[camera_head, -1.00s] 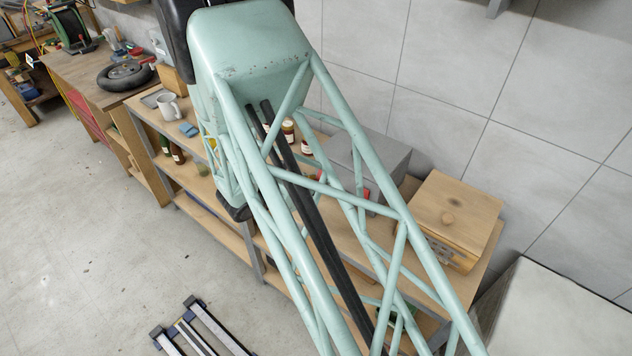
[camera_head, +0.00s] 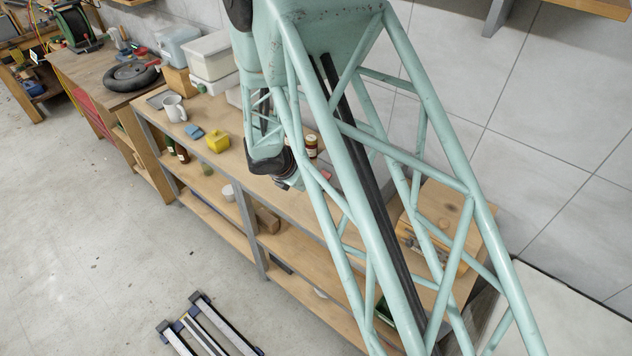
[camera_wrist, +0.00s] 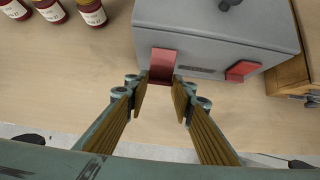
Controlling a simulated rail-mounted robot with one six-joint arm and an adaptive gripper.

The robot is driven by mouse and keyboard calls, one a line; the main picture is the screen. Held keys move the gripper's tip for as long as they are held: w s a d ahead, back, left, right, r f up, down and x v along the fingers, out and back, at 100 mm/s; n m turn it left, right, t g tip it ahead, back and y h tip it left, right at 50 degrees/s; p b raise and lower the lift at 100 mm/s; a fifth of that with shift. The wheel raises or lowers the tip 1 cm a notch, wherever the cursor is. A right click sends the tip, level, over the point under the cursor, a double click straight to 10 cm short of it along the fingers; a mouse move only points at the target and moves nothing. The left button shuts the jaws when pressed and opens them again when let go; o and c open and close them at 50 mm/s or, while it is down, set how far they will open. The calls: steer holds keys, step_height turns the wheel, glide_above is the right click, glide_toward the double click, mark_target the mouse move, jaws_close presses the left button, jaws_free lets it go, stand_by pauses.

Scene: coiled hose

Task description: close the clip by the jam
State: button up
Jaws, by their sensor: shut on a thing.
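A grey box (camera_wrist: 215,30) with a dark lid knob stands on the wooden shelf top in the wrist view. Two red clips are on its near side. The left clip (camera_wrist: 162,62) is the one nearer the jam jars (camera_wrist: 93,12); the right clip (camera_wrist: 242,70) is apart from my gripper. My gripper (camera_wrist: 161,84) has its two fingers at either side of the left clip's lower end, shut on it. I cannot tell whether the clip is fully latched. In the head view my arm hides most of the box; one jam jar (camera_head: 311,146) shows.
A wooden box (camera_wrist: 294,75) stands right of the grey box. In the head view, a yellow object (camera_head: 217,143), a blue sponge-like block (camera_head: 195,132) and a white mug (camera_head: 174,108) stand on the shelf top to the left. The shelf top before the grey box is clear.

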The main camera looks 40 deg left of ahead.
steer(key=shift+w+r+g+p, duration=0.1)
steer(key=shift+r+g+p, duration=0.7)
steer(key=shift+g+p, duration=0.55)
steer(key=shift+w+r+g, duration=0.25)
steer(key=shift+r+g, duration=0.3)
steer(key=shift+g, duration=0.65)
steer(key=shift+w+r+g, duration=0.2)
steer(key=shift+r+g, duration=0.35)
steer(key=shift+g, duration=0.6)
steer(key=shift+w+r+g+b, duration=0.35)
steer(key=shift+g+b, duration=0.1)
steer(key=shift+g, duration=0.45)
steer(key=shift+w+r+g+b, duration=0.35)
steer(key=shift+g+b, duration=0.1)
steer(key=shift+g, duration=0.45)
steer(key=shift+w+r+g+b, duration=0.25)
steer(key=shift+w+g+b, duration=0.35)
steer(key=shift+g, duration=0.5)
steer(key=shift+w+r+g+b, duration=0.35)
steer(key=shift+g+b, duration=0.3)
steer(key=shift+g, duration=0.45)
steer(key=shift+w+g, duration=0.15)
steer(key=shift+g, duration=0.15)
steer(key=o, duration=0.8)
steer(key=shift+o, duration=0.2)
steer(key=shift+r, duration=0.15)
